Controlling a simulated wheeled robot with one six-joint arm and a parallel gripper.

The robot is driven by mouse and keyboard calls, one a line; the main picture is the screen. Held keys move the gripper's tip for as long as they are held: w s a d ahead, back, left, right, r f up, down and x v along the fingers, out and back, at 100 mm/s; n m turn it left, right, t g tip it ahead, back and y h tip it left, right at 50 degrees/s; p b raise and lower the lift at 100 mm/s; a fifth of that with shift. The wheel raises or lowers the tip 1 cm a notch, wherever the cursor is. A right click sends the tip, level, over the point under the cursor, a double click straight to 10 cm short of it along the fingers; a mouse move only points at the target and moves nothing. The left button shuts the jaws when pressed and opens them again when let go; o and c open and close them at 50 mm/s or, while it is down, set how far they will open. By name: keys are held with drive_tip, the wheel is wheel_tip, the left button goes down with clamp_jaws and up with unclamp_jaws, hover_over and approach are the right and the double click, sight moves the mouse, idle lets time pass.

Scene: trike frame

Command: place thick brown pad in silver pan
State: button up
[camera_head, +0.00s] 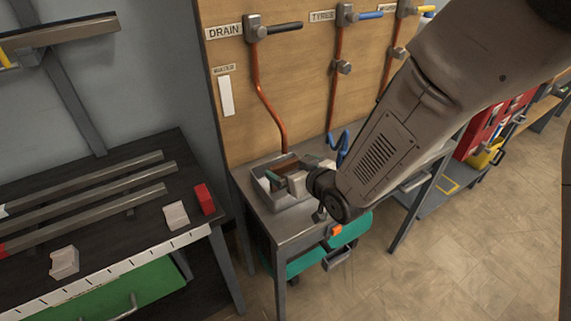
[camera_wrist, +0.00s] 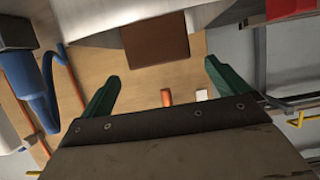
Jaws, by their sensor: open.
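The silver pan (camera_head: 262,196) is a shallow grey tray on the small metal bench under the wooden panel. The thick brown pad (camera_head: 287,166) shows at the pan's far side, partly hidden by my gripper; I cannot tell whether it rests on the pan's floor. My gripper (camera_head: 297,176) is at the pan, low over it. In the wrist view the brown pad (camera_wrist: 155,42) is a dark brown block just beyond the fingertips. My gripper (camera_wrist: 162,72) has its green fingers wide apart there, with nothing held between them.
The bench (camera_head: 290,226) has a narrow clear strip in front of the pan. A blue handle (camera_head: 343,147) stands close to my wrist. On the left, a dark workbench (camera_head: 110,185) bears metal bars, pale blocks and a red block (camera_head: 204,199). Orange hoses hang behind.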

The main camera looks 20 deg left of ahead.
drive_tip(key=v, duration=0.7)
drive_tip(key=shift+s+d, duration=0.15)
drive_tip(key=shift+s, duration=0.05)
drive_tip(key=shift+w+r, duration=0.1)
drive_tip(key=shift+r, duration=0.05)
drive_tip(key=w+d+r+m+g+h, duration=0.1)
drive_tip(key=d+r+m+h, duration=0.25)
drive_tip(key=d, duration=0.75)
drive_tip(key=d+r+m+h, duration=0.2)
drive_tip(key=d+r+h, duration=0.25)
drive_tip(key=d, duration=0.65)
drive_tip(key=s+d+r+m+g+h, duration=0.1)
drive_tip(key=s+d+r+m+g, duration=0.1)
drive_tip(key=s+d, duration=0.5)
drive_tip(key=s+d+r+m+g+h, duration=0.1)
drive_tip(key=s+d+r+g, duration=0.3)
drive_tip(key=s, duration=1)
drive_tip(key=d+r+m, duration=0.1)
drive_tip(key=d, duration=0.2)
drive_tip(key=shift+d+r+g, duration=0.3)
drive_tip(key=shift+r, duration=0.1)
